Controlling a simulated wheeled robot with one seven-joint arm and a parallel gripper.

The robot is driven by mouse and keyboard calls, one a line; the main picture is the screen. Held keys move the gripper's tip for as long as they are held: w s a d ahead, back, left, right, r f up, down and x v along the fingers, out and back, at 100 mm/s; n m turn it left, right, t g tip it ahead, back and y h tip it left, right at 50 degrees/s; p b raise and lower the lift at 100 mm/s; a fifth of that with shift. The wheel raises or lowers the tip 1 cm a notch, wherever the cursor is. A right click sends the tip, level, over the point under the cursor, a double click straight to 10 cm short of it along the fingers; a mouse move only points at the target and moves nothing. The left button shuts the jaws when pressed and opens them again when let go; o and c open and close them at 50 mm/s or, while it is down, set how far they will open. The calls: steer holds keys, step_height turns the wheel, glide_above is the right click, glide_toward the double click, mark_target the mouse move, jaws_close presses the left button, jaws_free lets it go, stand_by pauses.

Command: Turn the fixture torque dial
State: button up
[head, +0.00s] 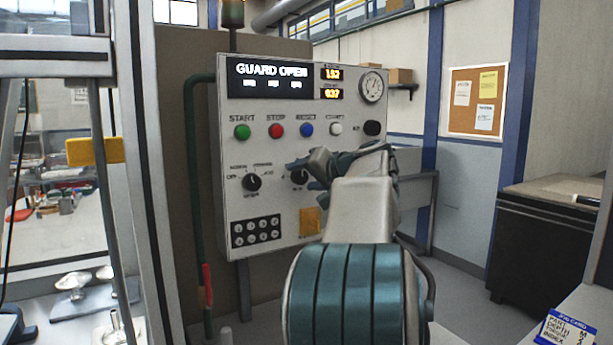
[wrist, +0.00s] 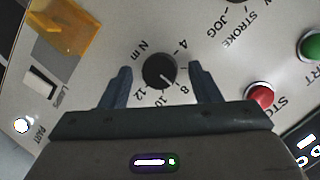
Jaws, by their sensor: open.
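The torque dial is a round black knob (wrist: 160,70) on the pale control panel, with "N m" and numbers around it. Its white pointer mark faces the lower right in the wrist view, roughly toward the 8. In the head view the dial (head: 299,177) is partly covered by my gripper (head: 308,166). My gripper is open at the panel front; in the wrist view its two fingers (wrist: 160,68) stand on either side of the dial, with a gap on each side. Whether the fingertips touch the panel cannot be told.
A mode selector knob (head: 252,182) sits left of the dial. Green (head: 242,131), red (head: 276,130), blue (head: 306,129) and white (head: 336,128) buttons lie above. The display (head: 270,78) reads "GUARD OPEN".

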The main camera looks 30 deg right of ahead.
steer(key=c, duration=1)
steer(key=m+y, duration=0.1)
steer(key=m, duration=0.2)
steer(key=shift+d+f+t, duration=0.1)
steer(key=shift+d+t, duration=0.05)
steer(key=shift+t, duration=0.25)
steer(key=shift+f+m+t+y, duration=0.15)
steer(key=shift+m+y, duration=0.25)
steer(key=shift+m, duration=0.6)
steer(key=shift+m+t+y, duration=0.25)
steer(key=shift+m+y, duration=0.15)
steer(key=shift+m, duration=0.6)
steer(key=shift+b, duration=0.3)
steer(key=o, duration=1)
